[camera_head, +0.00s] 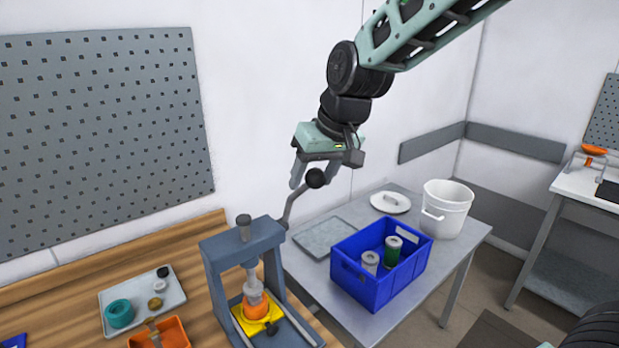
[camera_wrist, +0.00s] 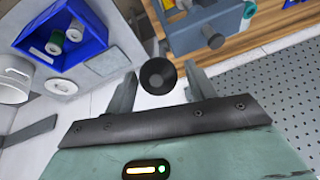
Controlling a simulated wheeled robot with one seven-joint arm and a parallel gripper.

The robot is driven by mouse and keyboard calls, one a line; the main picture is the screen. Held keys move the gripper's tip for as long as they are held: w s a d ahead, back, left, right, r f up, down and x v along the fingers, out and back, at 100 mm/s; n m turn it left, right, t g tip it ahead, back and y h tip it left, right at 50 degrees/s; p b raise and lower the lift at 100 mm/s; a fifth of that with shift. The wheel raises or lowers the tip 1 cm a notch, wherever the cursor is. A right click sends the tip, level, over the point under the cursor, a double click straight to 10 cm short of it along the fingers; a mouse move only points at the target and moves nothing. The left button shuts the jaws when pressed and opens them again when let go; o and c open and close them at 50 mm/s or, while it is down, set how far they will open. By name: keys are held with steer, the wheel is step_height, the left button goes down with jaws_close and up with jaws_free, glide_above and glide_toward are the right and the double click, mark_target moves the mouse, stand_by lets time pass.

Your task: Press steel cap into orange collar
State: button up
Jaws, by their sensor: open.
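The grey bench press (camera_head: 243,262) stands on the wooden bench. Its yellow plate (camera_head: 243,325) carries the orange collar (camera_head: 256,309). A small steel piece, seemingly the cap (camera_head: 253,290), sits between the collar and the press ram; how deep it sits I cannot tell. The press lever rises to the right and ends in a black ball knob (camera_head: 316,178). My gripper (camera_head: 312,180) is open, with its fingers at the knob. In the wrist view the knob (camera_wrist: 157,76) shows between the two spread fingers; whether they touch it I cannot tell.
A grey tray (camera_head: 109,323) with a teal ring and small parts, and an orange bin (camera_head: 181,334), lie left of the press. A blue crate (camera_head: 355,286) with two cylinders, a white bucket (camera_head: 447,209) and a lid (camera_head: 390,203) stand on the grey table. A pegboard (camera_head: 100,135) hangs behind.

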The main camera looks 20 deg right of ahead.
steer(key=shift+x, duration=1.25)
jaws_close()
steer(key=shift+f, duration=0.15)
